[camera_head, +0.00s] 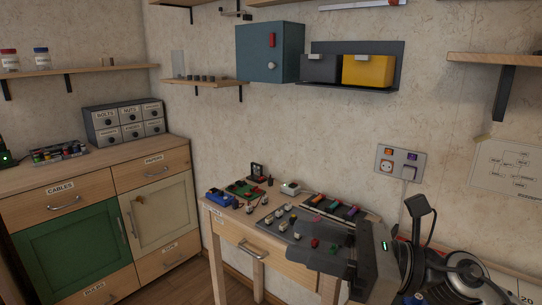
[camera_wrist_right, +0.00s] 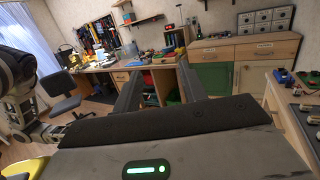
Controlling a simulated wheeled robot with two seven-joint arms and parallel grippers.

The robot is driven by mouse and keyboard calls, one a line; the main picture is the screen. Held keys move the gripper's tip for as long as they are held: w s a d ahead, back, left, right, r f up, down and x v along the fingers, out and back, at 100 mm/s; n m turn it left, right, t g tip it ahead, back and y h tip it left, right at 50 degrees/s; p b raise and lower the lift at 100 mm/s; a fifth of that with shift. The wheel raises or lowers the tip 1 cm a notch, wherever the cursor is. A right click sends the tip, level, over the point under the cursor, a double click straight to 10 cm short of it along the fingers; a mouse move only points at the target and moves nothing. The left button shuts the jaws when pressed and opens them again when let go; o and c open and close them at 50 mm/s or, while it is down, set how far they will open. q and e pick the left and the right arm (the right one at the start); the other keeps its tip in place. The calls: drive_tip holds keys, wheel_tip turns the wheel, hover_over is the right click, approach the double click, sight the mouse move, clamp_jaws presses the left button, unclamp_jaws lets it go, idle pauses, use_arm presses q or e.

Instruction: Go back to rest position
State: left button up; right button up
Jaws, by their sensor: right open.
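My right gripper (camera_head: 325,262) is at the lower right in the head view, in front of the small wooden worktable (camera_head: 228,229) and hiding part of its right side. In the right wrist view its two dark fingers (camera_wrist_right: 157,84) stand apart with nothing between them. My left gripper does not show in either view.
The worktable carries a grey panel with knobs (camera_head: 290,224) and small parts. A drawer cabinet (camera_head: 90,293) stands at the left. A blue-grey wall box (camera_head: 268,54) and a yellow bin (camera_head: 368,71) hang above. A desk (camera_wrist_right: 105,66) and chair (camera_wrist_right: 60,84) show in the wrist view.

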drive_tip(key=w+d+f+m+t+h, duration=0.25)
drive_tip(key=d+m+t+h, duration=0.45)
drive_tip(key=m, duration=0.9)
drive_tip(key=w+d+f+m+t+h, duration=0.2)
drive_tip(key=d+f+m+t+h, duration=0.4)
drive_tip(key=m, duration=1.1)
drive_tip(key=s+d+f+m+g+h, duration=0.1)
drive_tip(key=s+f+m+g+h, duration=0.1)
drive_tip(key=s+f+m, duration=0.1)
drive_tip(key=s+d+f+m+g+h, duration=0.1)
drive_tip(key=s+f+m+g+h, duration=0.1)
drive_tip(key=f, duration=0.4)
drive_tip(key=s+d+f+m+g+h, duration=0.1)
drive_tip(key=s+f+m+g+h, duration=0.2)
drive_tip(key=s+f+m, duration=0.1)
drive_tip(key=shift+s+f+m+g, duration=0.2)
drive_tip(key=shift+f+m, duration=0.2)
drive_tip(key=shift+m, duration=0.25)
drive_tip(key=shift+s+f+m+g, duration=0.1)
drive_tip(key=shift+f+m+g, duration=0.2)
drive_tip(key=shift+m, duration=0.35)
drive_tip(key=s+a+f+m+g+y, duration=0.1)
drive_tip(key=s+f+m+g, duration=0.45)
drive_tip(key=s, duration=0.75)
drive_tip(key=w+a+f+n+t+y+b, duration=0.1)
drive_tip(key=w+a+f+t+y+b, duration=0.1)
drive_tip(key=w+a+f+t, duration=0.4)
drive_tip(key=shift+w+a+f+y+b, duration=0.3)
drive_tip(key=shift+a+f+y, duration=0.1)
drive_tip(key=shift+f+y, duration=0.3)
